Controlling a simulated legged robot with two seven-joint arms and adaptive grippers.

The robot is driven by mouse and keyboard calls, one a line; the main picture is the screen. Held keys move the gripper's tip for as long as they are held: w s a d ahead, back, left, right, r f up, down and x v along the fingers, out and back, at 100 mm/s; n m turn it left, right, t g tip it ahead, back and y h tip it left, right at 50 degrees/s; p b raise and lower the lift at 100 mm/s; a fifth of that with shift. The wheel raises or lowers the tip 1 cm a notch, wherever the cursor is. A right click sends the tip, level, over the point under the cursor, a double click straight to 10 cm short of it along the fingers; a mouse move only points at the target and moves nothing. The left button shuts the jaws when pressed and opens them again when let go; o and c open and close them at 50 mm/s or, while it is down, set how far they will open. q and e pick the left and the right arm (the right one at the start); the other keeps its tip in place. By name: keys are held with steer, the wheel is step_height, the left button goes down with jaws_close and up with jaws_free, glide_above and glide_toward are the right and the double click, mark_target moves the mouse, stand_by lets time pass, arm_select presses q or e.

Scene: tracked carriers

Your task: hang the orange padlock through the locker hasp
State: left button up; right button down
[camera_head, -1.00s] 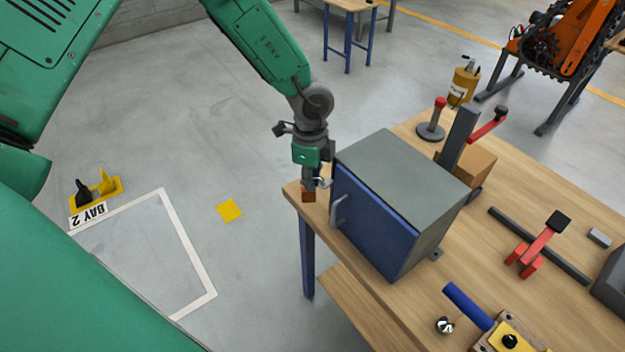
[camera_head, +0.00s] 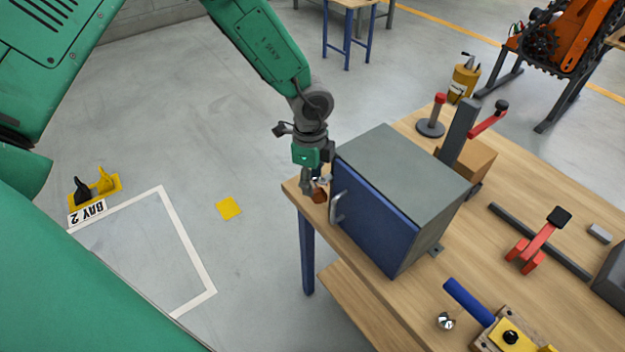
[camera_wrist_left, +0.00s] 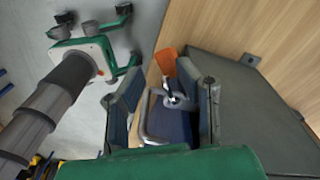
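The orange padlock (camera_head: 319,194) shows at the near left edge of the locker (camera_head: 405,165), just below my left gripper (camera_head: 315,183). Its body looks tilted. In the left wrist view the orange body (camera_wrist_left: 167,60) lies beyond a small metal piece (camera_wrist_left: 172,96), which could be the shackle or the hasp; I cannot tell whether the shackle passes through the hasp. My left gripper's fingers (camera_wrist_left: 165,105) stand well apart on either side, with no clear contact on the padlock. The blue door (camera_head: 372,222) is shut and its grey handle (camera_head: 337,208) is close by. My right gripper is not in view.
The locker stands on a wooden bench (camera_head: 540,225). Open floor lies left of the bench, with a yellow square (camera_head: 228,208).

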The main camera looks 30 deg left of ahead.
arm_select(q)
steer(key=shift+w+r, duration=0.1)
steer(key=shift+r, duration=0.4)
step_height(320, 180, up, 11)
steer(key=shift+w+a, duration=0.15)
steer(key=shift+a, duration=0.2)
steer(key=shift+f, duration=0.1)
stand_by(0.4)
